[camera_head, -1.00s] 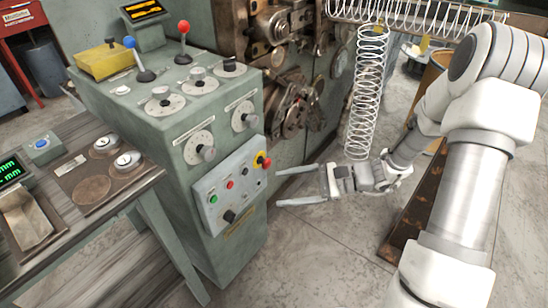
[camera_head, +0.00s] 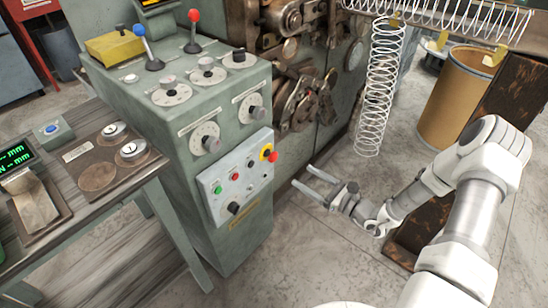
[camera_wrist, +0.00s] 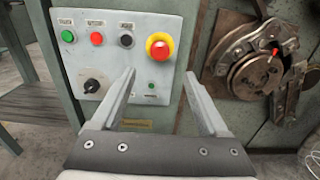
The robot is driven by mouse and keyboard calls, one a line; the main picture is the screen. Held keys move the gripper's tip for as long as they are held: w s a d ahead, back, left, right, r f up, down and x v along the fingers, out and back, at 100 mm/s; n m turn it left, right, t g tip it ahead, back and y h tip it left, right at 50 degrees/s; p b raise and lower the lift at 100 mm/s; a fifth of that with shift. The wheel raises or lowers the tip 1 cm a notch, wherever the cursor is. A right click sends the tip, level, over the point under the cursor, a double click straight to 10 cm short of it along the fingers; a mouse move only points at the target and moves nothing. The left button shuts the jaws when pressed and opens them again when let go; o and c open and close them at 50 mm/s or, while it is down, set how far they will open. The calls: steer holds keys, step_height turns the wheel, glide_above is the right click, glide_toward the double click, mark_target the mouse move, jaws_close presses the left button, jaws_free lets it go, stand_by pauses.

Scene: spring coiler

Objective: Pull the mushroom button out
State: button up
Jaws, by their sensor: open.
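The red mushroom button (camera_head: 272,156) with its yellow collar sits at the upper right of the grey control panel (camera_head: 226,200) on the green cabinet's front. In the wrist view the button (camera_wrist: 159,48) is above and between the open fingers, nearer the right part of the panel (camera_wrist: 115,75). My gripper (camera_head: 301,176) is open and empty, to the right of and a little below the button in the head view, apart from it. The gripper (camera_wrist: 160,75) in the wrist view has its two fingers spread wide. Nothing covers the button.
Green and red buttons and a black knob (camera_head: 234,208) share the panel. A spring (camera_head: 378,90) hangs right of the machine's chuck (camera_head: 300,98). A brown drum (camera_head: 458,97) stands behind my arm. A bench (camera_head: 130,165) is at the left. Floor before the panel is clear.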

mark_target(275, 159)
steer(key=b+x, duration=0.1)
steer(key=x, duration=1.2)
steer(key=shift+w+a+b, duration=0.15)
steer(key=shift+a+b, duration=0.05)
steer(key=shift+b, duration=0.15)
steer(key=shift+c, duration=0.4)
jaws_close()
